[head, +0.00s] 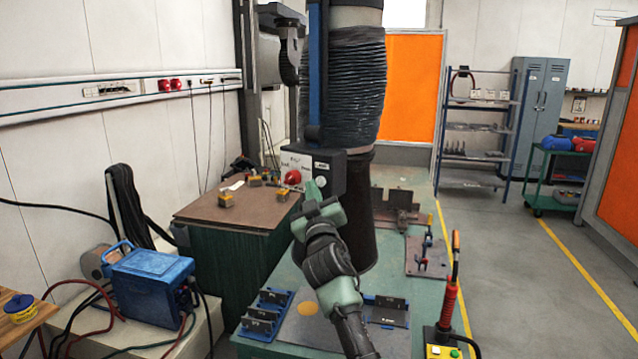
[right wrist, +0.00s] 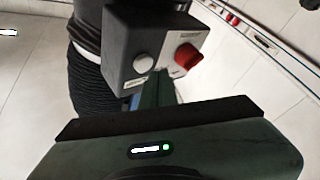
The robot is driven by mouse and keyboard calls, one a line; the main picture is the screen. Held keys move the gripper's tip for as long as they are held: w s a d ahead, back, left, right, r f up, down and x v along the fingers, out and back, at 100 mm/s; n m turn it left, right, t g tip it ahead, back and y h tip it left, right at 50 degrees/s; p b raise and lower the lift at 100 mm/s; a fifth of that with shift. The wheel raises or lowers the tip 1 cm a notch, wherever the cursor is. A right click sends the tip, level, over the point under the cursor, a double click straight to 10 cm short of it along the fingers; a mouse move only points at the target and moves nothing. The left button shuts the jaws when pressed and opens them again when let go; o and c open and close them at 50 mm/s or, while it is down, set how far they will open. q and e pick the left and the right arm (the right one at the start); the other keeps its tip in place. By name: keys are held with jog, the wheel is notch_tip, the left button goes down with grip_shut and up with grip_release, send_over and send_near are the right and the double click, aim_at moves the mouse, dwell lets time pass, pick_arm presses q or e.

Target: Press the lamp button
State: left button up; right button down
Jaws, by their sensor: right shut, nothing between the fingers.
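A dark control box (head: 325,165) is fixed on the thick column above the bench. The right wrist view also shows the pale button (right wrist: 143,63) and the red knob (right wrist: 187,56). The small labels are too blurred to read surely. My right gripper (head: 313,188) is shut and empty, just in front of the box. In the right wrist view its fingertips (right wrist: 158,78) point between button and knob, near the box's lower edge; I cannot tell whether they touch. My left gripper is out of view.
A green bench (head: 285,290) with blue-black fixtures (head: 265,312) lies below my right arm. A brown-topped cabinet (head: 215,205) with small yellow-grey blocks stands left.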

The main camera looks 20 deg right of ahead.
jog(key=shift+d, duration=0.1)
dwell(0.5)
jog(key=shift+w+d, duration=0.25)
jog(key=shift+d, duration=0.05)
jog(key=shift+w+d, duration=0.15)
jog(key=shift+d, duration=0.1)
dwell(0.6)
jog(key=shift+s+a, duration=0.4)
jog(key=shift+a, duration=0.2)
jog(key=s+a, duration=0.3)
jog(key=a, duration=0.2)
jog(key=shift+s+b, duration=0.25)
jog(key=shift+b, duration=0.15)
